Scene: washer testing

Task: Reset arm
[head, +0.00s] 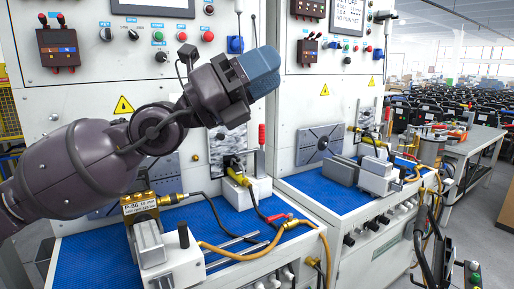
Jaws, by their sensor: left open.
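My left arm (75,165) comes in from the left, bent, and is raised in front of the left test station. My left gripper (250,48) is at the upper middle, past the blue-grey wrist end. It is open, and nothing shows held in it. It hangs in the air, apart from the blue work surface (95,262) below. My right gripper and arm are not in view.
A brass block fixture (140,208) stands below my left arm. A yellow connector (238,176) with cables sits on the left station. A second station with a blue surface (322,190) stands to the right. A grey table (478,140) is farther right.

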